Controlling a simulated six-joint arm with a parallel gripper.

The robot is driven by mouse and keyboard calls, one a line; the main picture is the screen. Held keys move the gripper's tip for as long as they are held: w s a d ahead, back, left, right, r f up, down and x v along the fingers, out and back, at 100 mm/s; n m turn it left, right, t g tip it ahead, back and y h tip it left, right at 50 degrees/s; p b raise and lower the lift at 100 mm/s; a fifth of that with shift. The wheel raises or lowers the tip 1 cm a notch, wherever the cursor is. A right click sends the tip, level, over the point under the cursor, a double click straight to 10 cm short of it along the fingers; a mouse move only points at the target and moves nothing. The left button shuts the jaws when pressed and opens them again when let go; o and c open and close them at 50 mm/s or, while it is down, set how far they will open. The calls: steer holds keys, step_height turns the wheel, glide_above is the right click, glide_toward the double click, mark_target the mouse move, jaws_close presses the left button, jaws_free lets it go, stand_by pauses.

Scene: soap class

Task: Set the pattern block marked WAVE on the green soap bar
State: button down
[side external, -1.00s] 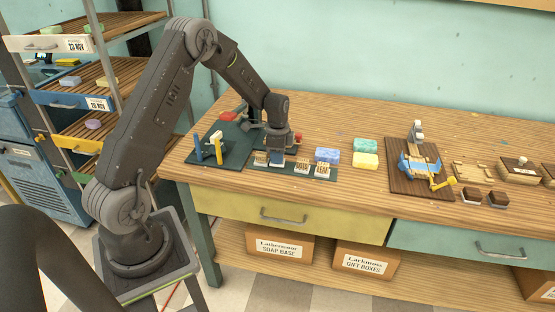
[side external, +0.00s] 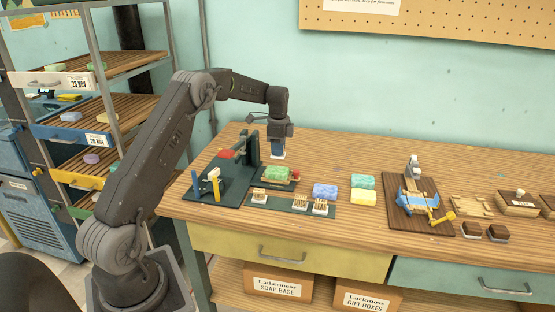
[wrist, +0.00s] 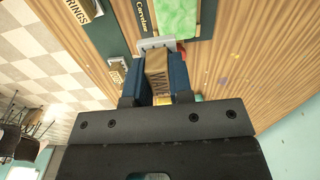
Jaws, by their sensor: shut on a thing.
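My gripper (side external: 278,147) is shut on a wooden pattern block (wrist: 157,78), held between its two blue fingers. Its lettering, partly visible in the wrist view, appears to read WAVE. Its pale stamping end (side external: 278,156) points down in the side view. A green soap bar (side external: 276,173) lies in a dark green holder at the press station; my gripper is above and behind it, apart from it. It also shows in the wrist view (wrist: 178,15), beyond the block. Another green soap bar (side external: 363,181) lies on the table to the right, beside a yellow one.
Several pattern blocks, including one at the left end (side external: 260,196), stand on a dark rack (side external: 280,205) in front. A press with a red part (side external: 228,154) stands to the left. Blue (side external: 325,191) and yellow (side external: 363,198) soaps lie right. The table behind is clear.

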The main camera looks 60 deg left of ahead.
mark_target(277, 170)
steer(key=shift+w+a+f, duration=0.15)
steer(key=shift+a+f, duration=0.25)
steer(key=shift+f, duration=0.55)
steer(key=shift+w+a+f, duration=0.2)
steer(key=shift+a+f, duration=0.15)
steer(key=shift+f, duration=0.6)
steer(key=shift+w+a+f, duration=0.15)
steer(key=shift+a+f, duration=0.25)
steer(key=shift+f, duration=0.55)
steer(key=shift+f, duration=0.55)
steer(key=c, duration=0.5)
jaws_free()
stand_by(0.4)
steer(key=shift+r, duration=3)
